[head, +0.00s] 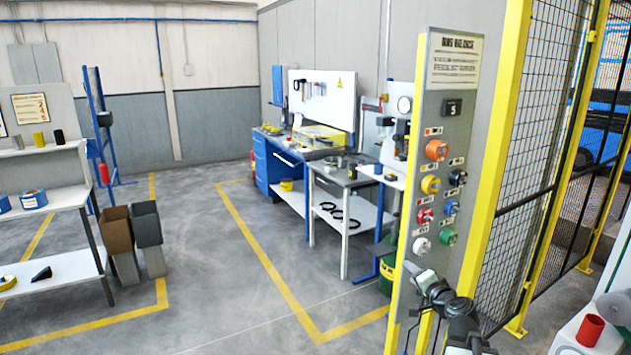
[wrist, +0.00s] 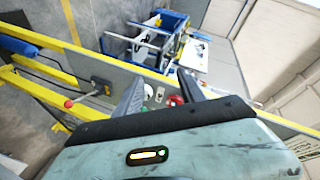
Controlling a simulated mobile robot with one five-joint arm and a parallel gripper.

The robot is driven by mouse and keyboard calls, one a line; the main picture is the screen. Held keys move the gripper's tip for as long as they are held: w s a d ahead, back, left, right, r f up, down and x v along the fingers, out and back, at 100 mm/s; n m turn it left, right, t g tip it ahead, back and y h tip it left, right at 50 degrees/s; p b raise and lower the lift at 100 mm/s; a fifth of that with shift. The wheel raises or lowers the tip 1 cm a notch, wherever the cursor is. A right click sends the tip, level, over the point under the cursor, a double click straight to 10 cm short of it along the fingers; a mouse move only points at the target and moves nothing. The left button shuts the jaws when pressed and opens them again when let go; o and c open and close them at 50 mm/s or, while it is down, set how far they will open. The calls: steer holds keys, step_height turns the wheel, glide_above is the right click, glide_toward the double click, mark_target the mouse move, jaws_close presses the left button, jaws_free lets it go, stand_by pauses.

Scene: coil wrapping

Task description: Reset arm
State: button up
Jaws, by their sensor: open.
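My gripper (head: 420,276) is in front of the lower part of a tall grey control panel (head: 408,290) in the head view. A red knob (wrist: 176,100) shows behind the fingers in the wrist view. I cannot tell whether the gripper touches the panel.
A yellow post (head: 495,150) and black mesh fence (head: 545,150) stand right of the panel. A blue workbench (head: 275,175) is at the back. A shelf (head: 50,200) and open boxes (head: 130,230) stand left. The grey floor (head: 225,280) between is clear.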

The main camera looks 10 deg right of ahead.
steer(key=s+a+f+n+g+y, duration=0.2)
steer(key=a+f+n+g, duration=0.25)
steer(key=a, duration=0.85)
steer(key=s+a+f+n+g+y, duration=0.25)
steer(key=a+f+n, duration=0.3)
steer(key=a, duration=0.75)
steer(key=s+d+f+g+h, duration=0.2)
steer(key=s+f+g, duration=0.2)
steer(key=s, duration=0.3)
steer(key=s+d+f+n+g+h, duration=0.1)
steer(key=s+d+f+g+h, duration=0.2)
steer(key=s, duration=0.3)
steer(key=shift+s+f+n+g, duration=0.3)
steer(key=shift+s+f+g, duration=0.15)
steer(key=shift+g, duration=0.15)
